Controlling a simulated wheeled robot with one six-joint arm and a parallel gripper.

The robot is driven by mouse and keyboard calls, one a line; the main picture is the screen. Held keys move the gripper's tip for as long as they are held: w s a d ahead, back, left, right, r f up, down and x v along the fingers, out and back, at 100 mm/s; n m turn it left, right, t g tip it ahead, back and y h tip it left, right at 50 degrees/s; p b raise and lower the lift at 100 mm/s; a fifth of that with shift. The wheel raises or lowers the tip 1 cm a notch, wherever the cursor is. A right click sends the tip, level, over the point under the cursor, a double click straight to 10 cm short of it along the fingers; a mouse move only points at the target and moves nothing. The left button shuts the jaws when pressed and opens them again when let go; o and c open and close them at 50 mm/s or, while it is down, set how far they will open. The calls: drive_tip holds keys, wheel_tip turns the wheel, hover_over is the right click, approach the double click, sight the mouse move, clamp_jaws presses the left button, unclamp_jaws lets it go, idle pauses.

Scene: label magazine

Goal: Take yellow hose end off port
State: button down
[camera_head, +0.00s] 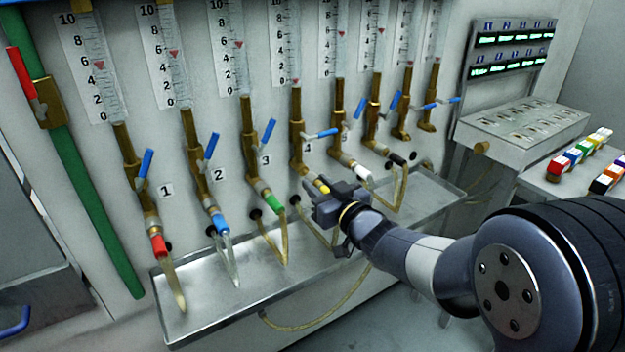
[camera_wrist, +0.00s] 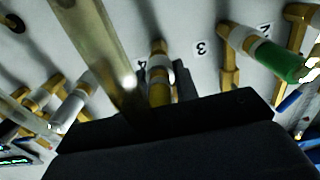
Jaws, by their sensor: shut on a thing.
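The yellow hose end (camera_head: 322,187) sits at the lower tip of the brass port numbered 4 (camera_head: 303,157). My gripper (camera_head: 326,194) is shut on it from the front right. In the wrist view the yellow hose end (camera_wrist: 159,93) is between my dark fingers, in line with the port's pale collar (camera_wrist: 158,63). It appears to meet the collar, with no clear gap. The gripper body hides its lower part. A hose blurred by closeness crosses the wrist view.
Neighbouring ports carry a green hose end (camera_head: 274,203) on the left and a white one (camera_head: 363,174) on the right. A metal drip tray (camera_head: 205,302) runs below. Blue valve levers (camera_head: 321,134) stick out above. Coloured blocks (camera_head: 559,165) stand at the right.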

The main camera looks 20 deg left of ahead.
drive_tip(key=shift+v, duration=1.5)
